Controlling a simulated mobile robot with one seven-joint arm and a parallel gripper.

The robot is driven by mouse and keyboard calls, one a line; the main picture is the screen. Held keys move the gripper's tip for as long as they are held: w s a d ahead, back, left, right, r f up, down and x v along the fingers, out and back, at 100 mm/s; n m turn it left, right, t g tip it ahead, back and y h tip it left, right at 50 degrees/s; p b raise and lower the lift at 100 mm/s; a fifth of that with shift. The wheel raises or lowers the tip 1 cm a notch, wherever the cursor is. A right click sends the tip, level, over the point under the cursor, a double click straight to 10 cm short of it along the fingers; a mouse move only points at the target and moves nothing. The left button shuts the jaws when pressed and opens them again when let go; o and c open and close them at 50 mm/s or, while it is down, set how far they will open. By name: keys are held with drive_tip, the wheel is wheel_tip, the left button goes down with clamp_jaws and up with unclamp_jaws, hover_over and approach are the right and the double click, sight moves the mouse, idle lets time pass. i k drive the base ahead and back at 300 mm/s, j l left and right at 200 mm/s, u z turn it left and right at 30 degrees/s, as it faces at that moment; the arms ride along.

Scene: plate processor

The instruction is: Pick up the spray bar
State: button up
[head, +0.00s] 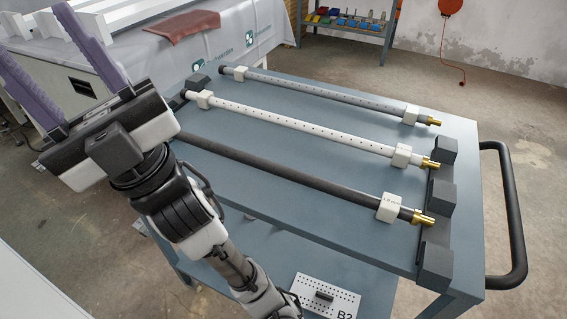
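Three long bars with brass end fittings lie roughly parallel on a blue-grey cart top; the task does not say which one. The grey bar (320,92) is farthest back. The white perforated bar (290,123) lies in the middle. The dark bar (290,175) is nearest, and its left end is hidden behind my gripper and arm. White blocks sit around the bars near their ends. My gripper (37,32) has two purple fingers spread wide apart, with nothing between them. It is raised at the upper left, off the bars, with its fingers pointing up and left.
The cart (345,230) has dark end rests and a black handle (513,215) on the right. A perforated panel marked B2 (325,296) is below its front edge. A cloth-covered table (200,60) stands behind left; a shelf with small parts (345,25) is at the back.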

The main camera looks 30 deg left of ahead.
sight(389, 207)
drive_tip(key=k+j, duration=0.95)
drive_tip(key=j, duration=0.2)
